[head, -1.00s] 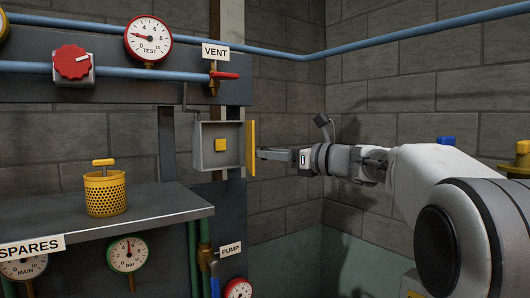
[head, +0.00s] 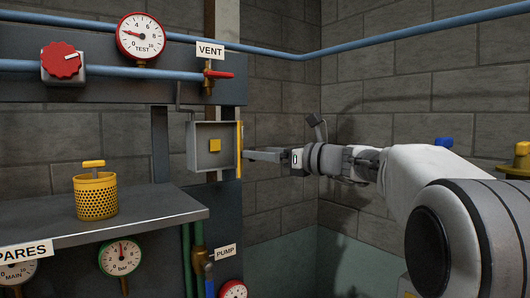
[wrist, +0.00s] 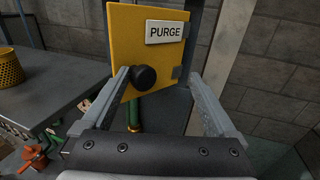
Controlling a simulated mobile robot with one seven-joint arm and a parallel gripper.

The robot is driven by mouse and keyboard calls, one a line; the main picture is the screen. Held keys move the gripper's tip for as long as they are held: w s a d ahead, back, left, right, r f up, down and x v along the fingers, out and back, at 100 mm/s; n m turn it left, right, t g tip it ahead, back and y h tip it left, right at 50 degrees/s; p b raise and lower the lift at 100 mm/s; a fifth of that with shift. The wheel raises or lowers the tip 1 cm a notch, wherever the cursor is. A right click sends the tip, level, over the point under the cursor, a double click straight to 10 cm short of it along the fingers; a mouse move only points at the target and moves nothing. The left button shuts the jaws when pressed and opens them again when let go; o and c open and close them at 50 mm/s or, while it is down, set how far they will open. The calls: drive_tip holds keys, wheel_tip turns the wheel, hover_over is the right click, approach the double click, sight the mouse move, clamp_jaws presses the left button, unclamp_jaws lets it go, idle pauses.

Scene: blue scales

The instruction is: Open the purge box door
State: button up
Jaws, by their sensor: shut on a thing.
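In the wrist view, the door's outer face (wrist: 128,40) carries a PURGE label (wrist: 165,28) and a black knob (wrist: 145,78). The right fingertip is near the door's right edge. The exact contact is unclear.
A bench (head: 140,215) with a yellow perforated basket (head: 96,197) stands at left. Above the box are a red-handled VENT valve (head: 217,74) and blue pipes (head: 130,72). The PUMP label (head: 225,252) is below. A block wall (head: 425,105) stands behind my arm.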

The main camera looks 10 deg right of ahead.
drive_tip(key=s+d+r, duration=0.5)
drive_tip(key=d+r, duration=0.5)
drive_tip(key=r, duration=0.1)
drive_tip(key=shift+s+d, duration=0.15)
drive_tip(key=shift+s, duration=0.2)
drive_tip(key=shift+f, duration=0.1)
